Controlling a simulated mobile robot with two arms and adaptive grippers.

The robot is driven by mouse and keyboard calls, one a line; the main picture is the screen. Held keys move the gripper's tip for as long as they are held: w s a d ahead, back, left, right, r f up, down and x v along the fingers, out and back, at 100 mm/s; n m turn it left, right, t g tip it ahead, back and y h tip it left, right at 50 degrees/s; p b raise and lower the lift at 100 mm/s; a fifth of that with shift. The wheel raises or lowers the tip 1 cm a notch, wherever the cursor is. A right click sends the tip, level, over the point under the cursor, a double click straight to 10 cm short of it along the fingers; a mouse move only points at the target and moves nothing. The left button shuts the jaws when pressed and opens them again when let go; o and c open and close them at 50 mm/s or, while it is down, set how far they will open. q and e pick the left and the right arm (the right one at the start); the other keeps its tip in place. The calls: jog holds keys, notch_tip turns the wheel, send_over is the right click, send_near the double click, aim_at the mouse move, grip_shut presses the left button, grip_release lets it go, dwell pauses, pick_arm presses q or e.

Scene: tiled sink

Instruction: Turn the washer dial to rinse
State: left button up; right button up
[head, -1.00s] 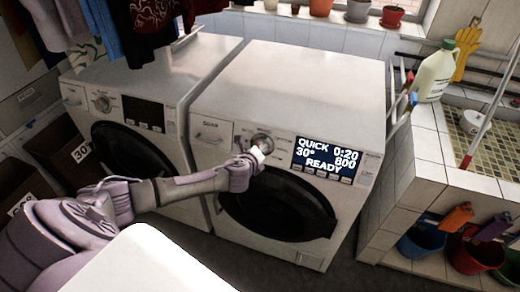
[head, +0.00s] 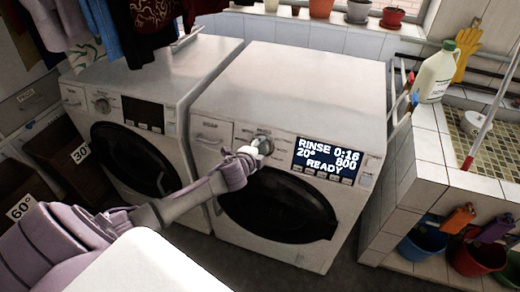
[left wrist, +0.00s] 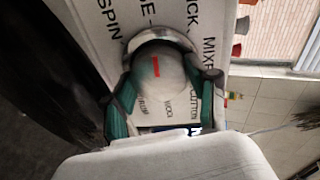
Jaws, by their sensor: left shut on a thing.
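The right-hand washer (head: 315,90) has a round silver dial (head: 264,139) on its front panel, left of its display. The display (head: 326,157) reads RINSE 0:16, 20°, 800, READY. My left gripper (head: 257,147) is at the dial and partly covers it. In the left wrist view the dial (left wrist: 160,75) has a red mark on its face, and the green-padded fingers of my left gripper (left wrist: 166,82) are shut on it from both sides. Printed words such as SPIN and WOOL surround the dial, some cut off. My right gripper is out of view.
A second washer (head: 160,75) stands to the left, with clothes hanging above it. A tiled sink (head: 480,190) with a jug (head: 435,75) and hanging buckets is at the right. Dark crates (head: 22,190) stand at the left. Floor shows in front of the washers.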

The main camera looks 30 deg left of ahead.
pick_arm(q)
jog(key=shift+n, duration=0.5)
jog(key=o, duration=1.2)
jog(key=shift+c, duration=0.2)
jog(key=shift+s, duration=0.1)
jog(key=v, duration=1.2)
jog(key=shift+f, duration=0.1)
